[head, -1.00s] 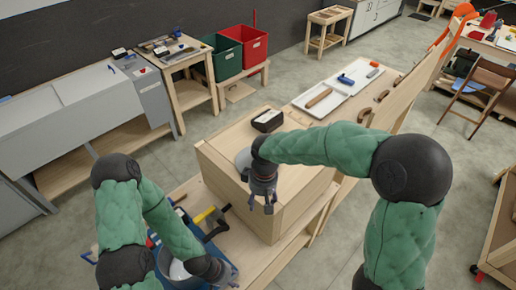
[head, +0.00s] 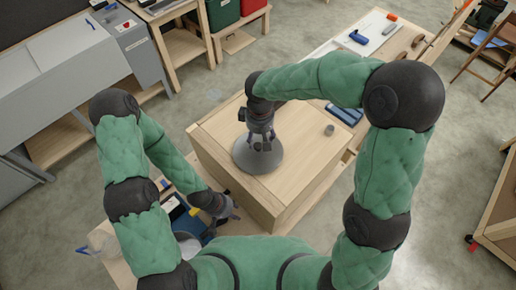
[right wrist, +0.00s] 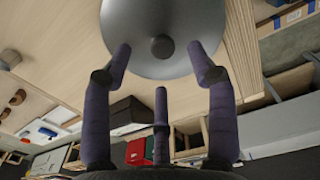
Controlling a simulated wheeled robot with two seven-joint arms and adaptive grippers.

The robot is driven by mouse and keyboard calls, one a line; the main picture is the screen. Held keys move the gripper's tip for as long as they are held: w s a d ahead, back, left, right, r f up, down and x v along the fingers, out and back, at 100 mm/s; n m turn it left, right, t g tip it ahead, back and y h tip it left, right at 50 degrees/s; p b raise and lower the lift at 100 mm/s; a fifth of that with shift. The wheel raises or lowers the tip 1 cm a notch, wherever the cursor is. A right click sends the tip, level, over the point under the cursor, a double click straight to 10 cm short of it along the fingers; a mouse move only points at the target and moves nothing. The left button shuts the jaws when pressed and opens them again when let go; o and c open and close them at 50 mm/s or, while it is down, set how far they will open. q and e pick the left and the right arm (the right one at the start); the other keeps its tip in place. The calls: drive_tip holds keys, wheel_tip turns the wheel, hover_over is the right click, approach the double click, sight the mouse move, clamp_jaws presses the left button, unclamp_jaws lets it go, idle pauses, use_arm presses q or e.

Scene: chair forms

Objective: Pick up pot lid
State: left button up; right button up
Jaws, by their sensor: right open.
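The pot lid (head: 268,164) is a round grey disc lying on the top of a wooden box. In the right wrist view the lid (right wrist: 160,14) shows a dark round knob (right wrist: 162,47) at its middle. My right gripper (head: 262,143) is above the lid, pointing down. In the right wrist view its purple fingers are spread, with the knob between the two upper fingertips and nothing held. My left gripper (head: 230,209) is low beside the box, near a grey pot (head: 187,240) partly hidden by my arm. Its fingers are too small to judge.
The wooden box (head: 310,155) stands on a bench and has a small grey cylinder (head: 329,130) on top. A blue item (head: 345,114) lies behind it. A white tray (head: 375,35) with tools is further back. Blue and yellow items crowd the bench by my left arm.

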sight(258, 145)
drive_tip(key=shift+w+f, duration=0.3)
drive_tip(key=shift+f, duration=0.3)
drive_tip(key=shift+w+f, duration=0.3)
drive_tip(key=shift+f, duration=0.25)
drive_tip(key=shift+s+a+f+p, duration=0.1)
drive_tip(key=shift+f+p, duration=0.2)
drive_tip(key=shift+a+f+p, duration=0.2)
drive_tip(key=shift+f+p, duration=0.2)
drive_tip(key=shift+f, duration=1.65)
drive_tip(key=shift+s, duration=0.1)
drive_tip(key=shift+c, duration=1.1)
clamp_jaws()
